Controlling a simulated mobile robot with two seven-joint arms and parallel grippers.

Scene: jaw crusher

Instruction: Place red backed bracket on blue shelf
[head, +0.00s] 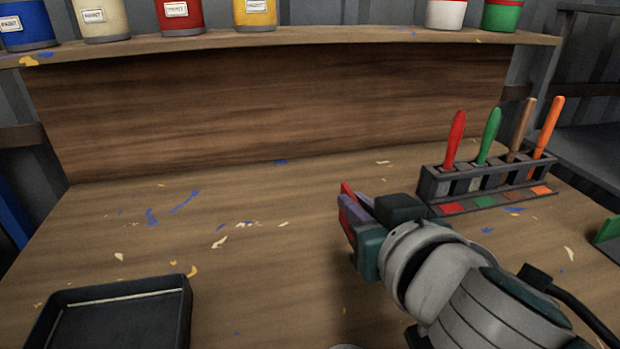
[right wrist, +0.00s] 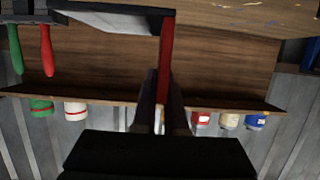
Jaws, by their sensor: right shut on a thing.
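The red backed bracket (head: 347,188) is in my right gripper (head: 362,218), held above the right-centre of the workbench. In the head view only its red edge and a purplish-grey part show; the gripper hides the rest. The gripper fingers are closed around the red part. A blue piece (head: 12,212) shows at the far left edge of the head view; I cannot tell whether it is the blue shelf. My left gripper is not in view.
A holder (head: 432,187) with several coloured brushes stands just right of my right gripper. A black tray (head: 185,315) lies front left. Paint cans line the raised back ledge (head: 350,37). A green piece (head: 608,238) sits at the right edge. The bench's left-centre is clear.

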